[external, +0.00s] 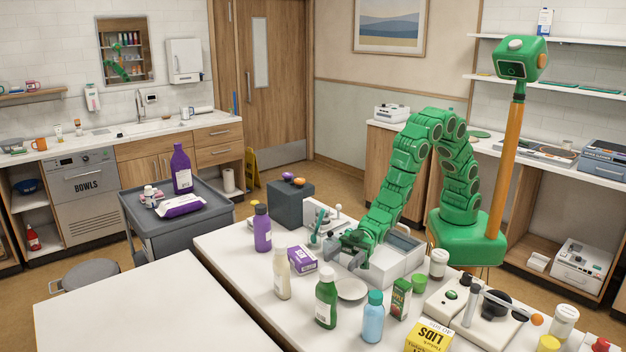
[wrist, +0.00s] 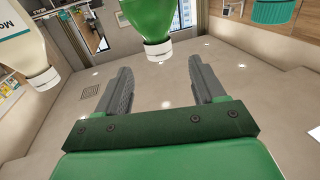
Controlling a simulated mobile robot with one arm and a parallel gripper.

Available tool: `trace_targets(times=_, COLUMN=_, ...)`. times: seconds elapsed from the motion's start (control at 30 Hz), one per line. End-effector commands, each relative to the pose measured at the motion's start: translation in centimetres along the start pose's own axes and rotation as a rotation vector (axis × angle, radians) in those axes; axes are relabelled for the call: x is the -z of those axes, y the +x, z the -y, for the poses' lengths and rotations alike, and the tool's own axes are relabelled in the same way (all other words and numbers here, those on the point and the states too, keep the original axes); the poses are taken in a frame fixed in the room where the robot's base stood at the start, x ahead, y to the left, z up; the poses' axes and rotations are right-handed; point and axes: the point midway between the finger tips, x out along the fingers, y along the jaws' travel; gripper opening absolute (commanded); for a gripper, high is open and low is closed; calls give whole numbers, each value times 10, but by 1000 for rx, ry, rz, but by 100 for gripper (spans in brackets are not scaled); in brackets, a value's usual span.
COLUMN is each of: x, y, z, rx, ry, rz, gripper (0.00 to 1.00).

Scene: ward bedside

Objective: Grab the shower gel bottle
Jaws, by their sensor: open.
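A green bottle (external: 326,300) with a white label stands upright on the white table, between a cream bottle (external: 282,277) and a light blue bottle (external: 373,322). I cannot read which bottle is labelled shower gel. My gripper (external: 350,248) is above the table behind the green bottle, open and empty. The wrist view looks upside down. There the green bottle (wrist: 147,15) lies ahead of the fingertips, roughly in line with the gap of my gripper (wrist: 160,68) and apart from it. The cream bottle (wrist: 28,45) is at left, and the blue bottle's teal cap (wrist: 274,10) at right.
A white dish (external: 351,290) lies between my gripper and the bottles. A purple box (external: 303,258), a purple bottle (external: 262,229), a green box (external: 400,298) and a yellow LIDS box (external: 428,337) stand nearby. The table's left part (external: 150,310) is clear.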

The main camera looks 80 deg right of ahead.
Motion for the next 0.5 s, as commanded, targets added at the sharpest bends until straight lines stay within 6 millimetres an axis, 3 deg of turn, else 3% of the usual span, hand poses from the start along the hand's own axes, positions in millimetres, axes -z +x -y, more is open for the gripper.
trace_targets(times=0.1, x=-9, y=0, z=0, rx=0, ry=1, rz=1, gripper=69)
trace_targets(times=0.5, x=-9, y=25, z=1, rx=1, ry=-1, rz=-3, gripper=69)
